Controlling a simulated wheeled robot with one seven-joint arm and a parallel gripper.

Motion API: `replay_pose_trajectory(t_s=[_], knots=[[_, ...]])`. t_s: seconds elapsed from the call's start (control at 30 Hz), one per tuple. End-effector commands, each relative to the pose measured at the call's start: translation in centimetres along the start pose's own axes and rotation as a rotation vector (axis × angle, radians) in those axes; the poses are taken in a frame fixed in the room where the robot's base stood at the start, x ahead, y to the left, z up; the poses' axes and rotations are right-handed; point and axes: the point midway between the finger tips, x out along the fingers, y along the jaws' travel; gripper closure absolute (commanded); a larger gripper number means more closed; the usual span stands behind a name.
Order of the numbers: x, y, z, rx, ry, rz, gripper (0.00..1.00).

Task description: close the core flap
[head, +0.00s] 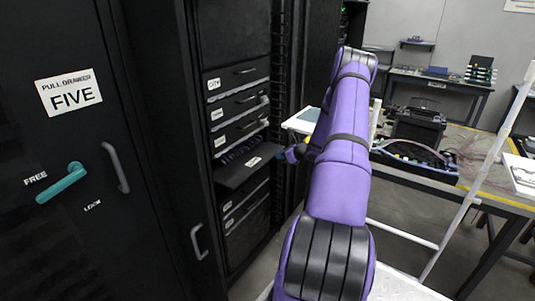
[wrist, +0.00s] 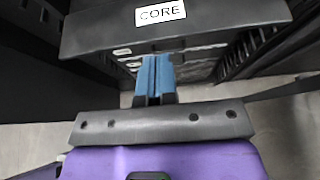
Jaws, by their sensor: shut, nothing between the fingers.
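The core flap (wrist: 215,18) is a dark panel with a white CORE label at the top of the wrist view. In the head view a flap (head: 236,178) with a white label juts outward from the rack, lowered open, with purple cables visible behind it. My gripper (wrist: 153,58) has blue fingers pressed together with nothing between them. In the head view my gripper (head: 291,153) is just right of the flap, partly hidden by my purple arm.
Labelled drawers (head: 238,103) sit above the flap and more sit below it. A black cabinet door marked FIVE (head: 75,93) with a teal handle stands at left. A workbench (head: 450,190) with equipment stands at right. Floor shows between rack and bench.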

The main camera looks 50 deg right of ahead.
Motion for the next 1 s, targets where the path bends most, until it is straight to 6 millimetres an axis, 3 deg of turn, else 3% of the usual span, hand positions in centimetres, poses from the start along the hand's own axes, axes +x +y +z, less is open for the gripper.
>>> replay_pose_trajectory(t_s=[0.53,0.73,1.0], knots=[[9.7,0.2,0.1,-0.003,-0.001,0.004,1.00],[11.3,0.1,2.2,-0.004,-0.001,0.002,1.00],[12.0,0.1,2.9,-0.002,0.000,0.002,1.00]])
